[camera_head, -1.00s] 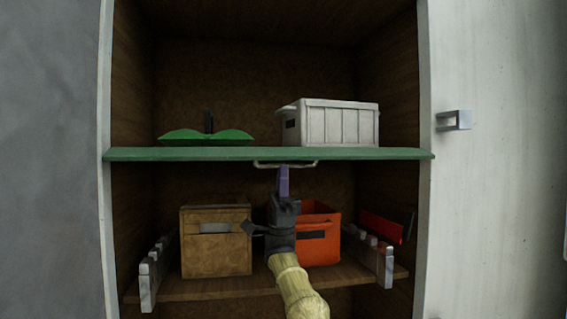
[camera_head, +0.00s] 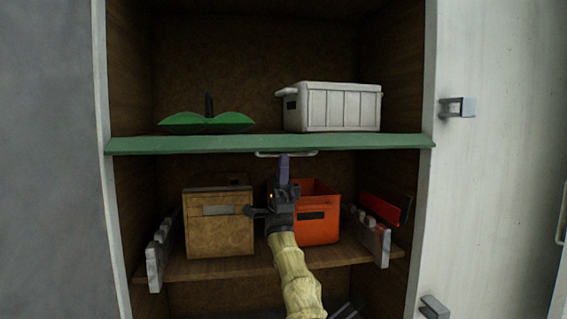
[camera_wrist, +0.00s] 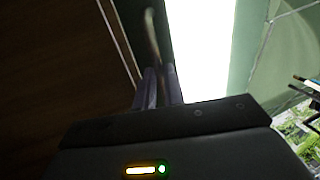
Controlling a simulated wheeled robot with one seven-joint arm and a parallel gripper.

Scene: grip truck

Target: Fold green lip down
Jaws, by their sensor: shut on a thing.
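The green lip (camera_head: 200,145) runs along the front edge of the upper shelf in the head view. A thin pale handle (camera_head: 300,154) hangs below its middle. My gripper (camera_head: 284,160) is at this handle, from below, and its purple fingers are shut on it. In the wrist view, the fingers (camera_wrist: 159,88) are close together at the lower end of the thin handle bar (camera_wrist: 151,32). The exact contact is dark and hard to make out.
A green tray-like item (camera_head: 205,123) and a white crate (camera_head: 338,107) stand on the upper shelf. Below are a brown box (camera_head: 218,235), an orange bin (camera_head: 317,228) beside my wrist, and grey notched racks (camera_head: 155,262) at the sides. An open white door (camera_head: 500,200) stands at right.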

